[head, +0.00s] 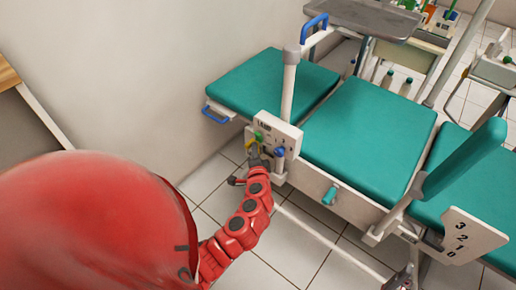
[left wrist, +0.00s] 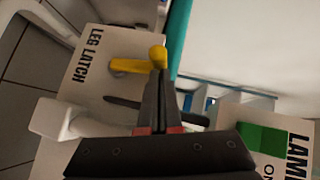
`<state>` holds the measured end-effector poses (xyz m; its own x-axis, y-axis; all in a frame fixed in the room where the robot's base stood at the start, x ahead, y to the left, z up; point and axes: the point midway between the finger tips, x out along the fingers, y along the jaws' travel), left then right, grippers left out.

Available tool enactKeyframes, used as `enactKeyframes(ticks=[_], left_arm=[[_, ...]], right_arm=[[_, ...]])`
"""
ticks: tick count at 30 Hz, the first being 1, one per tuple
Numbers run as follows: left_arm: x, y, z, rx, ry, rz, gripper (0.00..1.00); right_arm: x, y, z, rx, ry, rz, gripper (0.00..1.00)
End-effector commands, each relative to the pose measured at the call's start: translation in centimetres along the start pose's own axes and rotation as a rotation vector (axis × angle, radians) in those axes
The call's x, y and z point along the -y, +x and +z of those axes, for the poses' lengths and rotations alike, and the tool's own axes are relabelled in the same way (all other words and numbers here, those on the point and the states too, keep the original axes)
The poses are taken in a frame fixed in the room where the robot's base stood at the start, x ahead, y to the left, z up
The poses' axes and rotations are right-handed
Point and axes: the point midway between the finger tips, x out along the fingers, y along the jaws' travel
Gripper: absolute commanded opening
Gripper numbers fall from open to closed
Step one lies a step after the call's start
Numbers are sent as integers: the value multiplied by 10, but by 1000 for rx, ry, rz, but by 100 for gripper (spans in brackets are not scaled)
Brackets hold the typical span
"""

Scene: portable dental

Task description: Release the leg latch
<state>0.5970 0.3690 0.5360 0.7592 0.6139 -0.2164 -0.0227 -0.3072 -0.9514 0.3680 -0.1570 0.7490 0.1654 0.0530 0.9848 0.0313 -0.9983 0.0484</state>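The leg latch is a yellow lever (left wrist: 130,66) with a rounded end, on a pale panel (left wrist: 85,45) printed "LEG LATCH" in the left wrist view. In the head view a bit of the yellow lever (head: 251,143) shows on the white control box (head: 289,131) beside the teal bed. My left gripper (left wrist: 158,76) has its dark fingers close together, with the tips at the lever's rounded end. Whether they touch or pinch it I cannot tell. In the head view my left gripper (head: 257,163) is just below the lever and hides part of it. My right gripper is not seen.
The teal bed (head: 368,125) stands right of the box. A green "LAMP" patch (left wrist: 263,146) lies right of my fingers. Tiled floor (head: 290,250) is open in front.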

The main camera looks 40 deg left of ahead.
Motion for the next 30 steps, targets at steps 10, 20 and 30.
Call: enactKeyframes(ticks=[10, 20, 30], left_arm=[[29, 13, 16, 8, -199, 198, 0], [24, 34, 36, 8, -377, 378, 0], [14, 50, 52, 2, -374, 376, 0]], right_arm=[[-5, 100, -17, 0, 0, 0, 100], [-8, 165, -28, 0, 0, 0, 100], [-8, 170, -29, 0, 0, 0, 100]])
